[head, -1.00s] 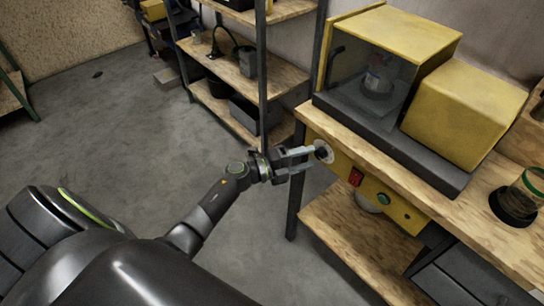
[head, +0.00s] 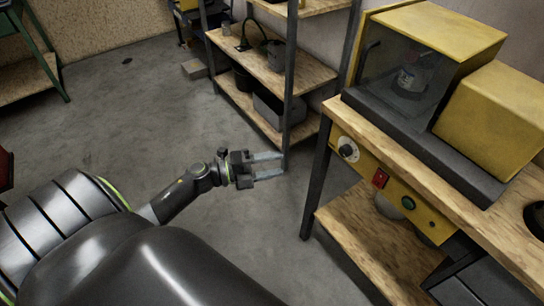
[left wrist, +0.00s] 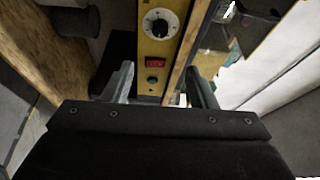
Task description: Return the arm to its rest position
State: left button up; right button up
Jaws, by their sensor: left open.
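My left gripper (head: 268,171) is open and empty in the head view, over the bare floor to the left of the workbench. It is apart from the bench and its yellow control panel. In the left wrist view, the two fingers of the left gripper (left wrist: 160,84) are spread, with nothing between them. Beyond them shows the yellow panel (left wrist: 155,52) with a dial knob (left wrist: 158,26), a red switch (left wrist: 155,62) and a green button (left wrist: 152,80). My right gripper is in neither view.
The workbench (head: 345,118) carries a yellow machine (head: 424,32) with a dark clear window; a container stands inside it. A metal-post shelf (head: 288,80) with dark items stands behind the gripper. A green-legged table (head: 52,75) is at far left. The floor (head: 130,110) between is clear.

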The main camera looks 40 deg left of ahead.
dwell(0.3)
pick_arm(q)
jog(key=s+a+f+n+t+y, duration=0.1)
jog(key=a+f+n+y, duration=0.4)
jog(key=f, duration=0.3)
jog(key=s+a+f+n+t+y, duration=0.1)
jog(key=a+f+n+y, duration=0.25)
jog(key=f+n, duration=0.45)
jog(key=s+f+n+g+y+p, duration=0.2)
jog(key=s+f+n+g+y, duration=0.4)
jog(key=s+f, duration=0.75)
jog(key=s+d+f+n+g, duration=0.2)
jog(key=s+f, duration=0.2)
jog(key=s, duration=0.3)
jog(key=s+d+f+n+g+h, duration=0.1)
jog(key=s+d+f+n+g, duration=0.2)
jog(key=s+f, duration=0.2)
jog(key=s+d+f+n+g, duration=0.2)
jog(key=s+f, duration=0.3)
jog(key=s, duration=0.6)
jog(key=shift+s+d+n+g, duration=0.15)
jog(key=shift+d+n+g, duration=0.15)
jog(key=shift+d+g, duration=0.35)
jog(key=shift+f, duration=0.1)
jog(key=shift+c, duration=0.4)
